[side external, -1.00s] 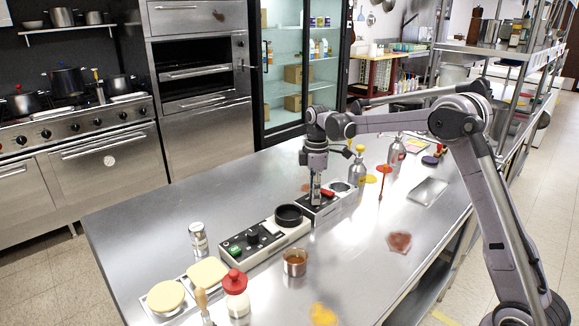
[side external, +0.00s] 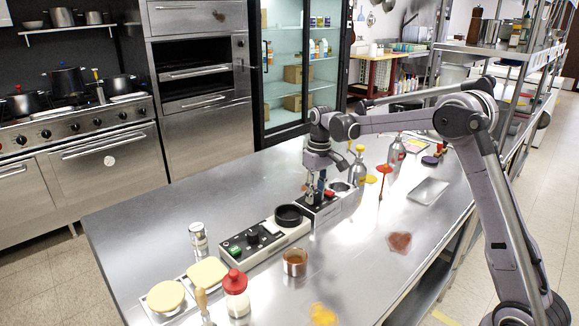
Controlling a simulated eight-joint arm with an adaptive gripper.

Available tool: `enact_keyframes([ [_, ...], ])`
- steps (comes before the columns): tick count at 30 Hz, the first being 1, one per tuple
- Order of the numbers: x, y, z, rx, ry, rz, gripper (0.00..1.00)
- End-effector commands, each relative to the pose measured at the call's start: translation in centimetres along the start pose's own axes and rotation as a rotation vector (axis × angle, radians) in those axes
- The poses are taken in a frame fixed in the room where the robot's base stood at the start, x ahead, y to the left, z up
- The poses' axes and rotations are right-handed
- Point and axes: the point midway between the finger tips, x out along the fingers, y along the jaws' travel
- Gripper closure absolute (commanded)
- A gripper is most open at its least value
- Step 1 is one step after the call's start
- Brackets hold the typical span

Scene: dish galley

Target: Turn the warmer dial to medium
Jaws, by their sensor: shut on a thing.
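Two low warmer units stand in a line on the steel counter. The nearer warmer (side external: 292,233) has a green switch, a black dial (side external: 252,236) standing free, and a black ring at its far end. The farther warmer (side external: 338,204) has a black panel, a red switch (side external: 329,193) and a round well at its far end. My gripper (side external: 315,200) points down onto the farther warmer's panel, its fingers shut around that unit's dial. The fingers hide most of this dial, so its pointer and setting cannot be read.
Squeeze bottles (side external: 357,167) and a red-stemmed item (side external: 382,182) stand just beyond the farther warmer. A small pot (side external: 295,262), a red-topped jar (side external: 236,290) and a shaker (side external: 198,239) stand nearer. The counter's left part is clear.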

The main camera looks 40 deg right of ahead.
Motion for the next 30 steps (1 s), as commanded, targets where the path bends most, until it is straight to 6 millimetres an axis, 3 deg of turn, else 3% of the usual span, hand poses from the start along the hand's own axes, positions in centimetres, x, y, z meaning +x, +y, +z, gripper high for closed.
enact_keyframes([
  [30, 0.06, 0.01, 0.1, 0.885, 0.043, 0.001, 1.0],
])
